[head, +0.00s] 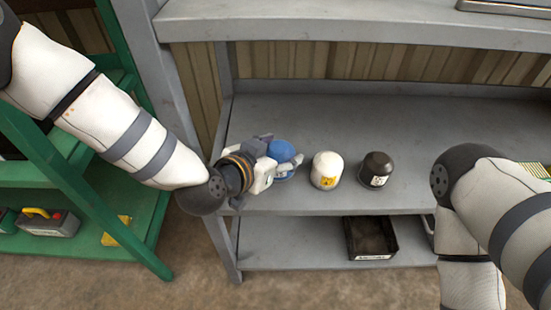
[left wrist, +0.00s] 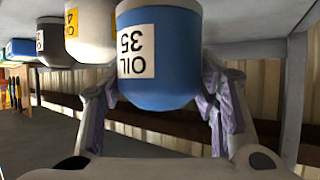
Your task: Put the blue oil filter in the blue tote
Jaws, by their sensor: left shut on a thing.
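The blue oil filter (head: 282,153) stands at the left end of the middle grey shelf. It also shows in the left wrist view (left wrist: 165,85), with a white label reading OIL 35. My left gripper (head: 270,165) is shut on it, with a finger on each side. I cannot tell whether the filter is clear of the shelf. My right arm enters at the right of the head view, but its gripper is out of sight. No blue tote can be made out in the head view. A small blue thing (left wrist: 22,47) shows in the left wrist view; I cannot tell what it is.
A white filter (head: 326,170) and a black filter (head: 376,169) stand to the right of the blue one on the grey shelf (head: 350,115). A black bin (head: 371,238) sits on the lower shelf. A green rack (head: 100,190) stands at the left.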

